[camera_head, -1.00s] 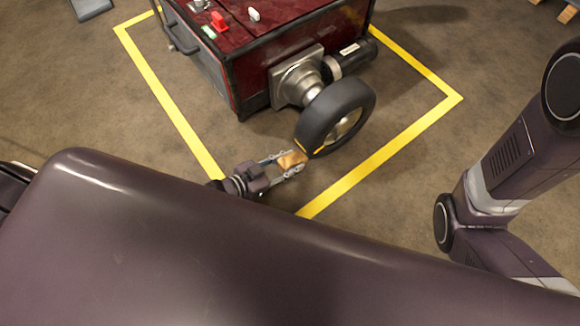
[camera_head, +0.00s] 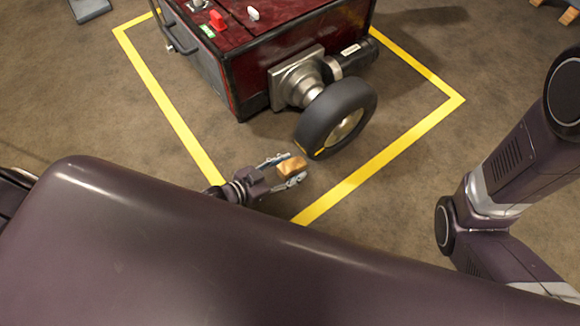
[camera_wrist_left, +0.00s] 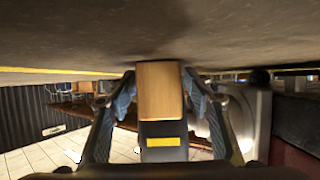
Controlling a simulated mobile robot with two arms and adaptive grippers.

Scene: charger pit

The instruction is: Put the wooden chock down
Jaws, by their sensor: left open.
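The wooden chock (camera_head: 291,167) is a small light-brown block on or just above the floor, close to the near side of the black tyre (camera_head: 322,125). My left gripper (camera_head: 292,169) is open, with one finger on each side of the chock. The left wrist view shows the chock's wooden face (camera_wrist_left: 160,90) centred between the spread fingers, and the dark tyre with a yellow mark (camera_wrist_left: 163,142) behind it. I cannot tell whether the chock touches the tyre. My right gripper is out of view; only right arm links show.
The tyre sits on the axle of a dark red cart (camera_head: 270,45) with switches on top. A yellow line (camera_head: 385,160) on the floor frames the cart. The floor right of the line is clear. Wooden pieces (camera_head: 566,14) lie at the far top right.

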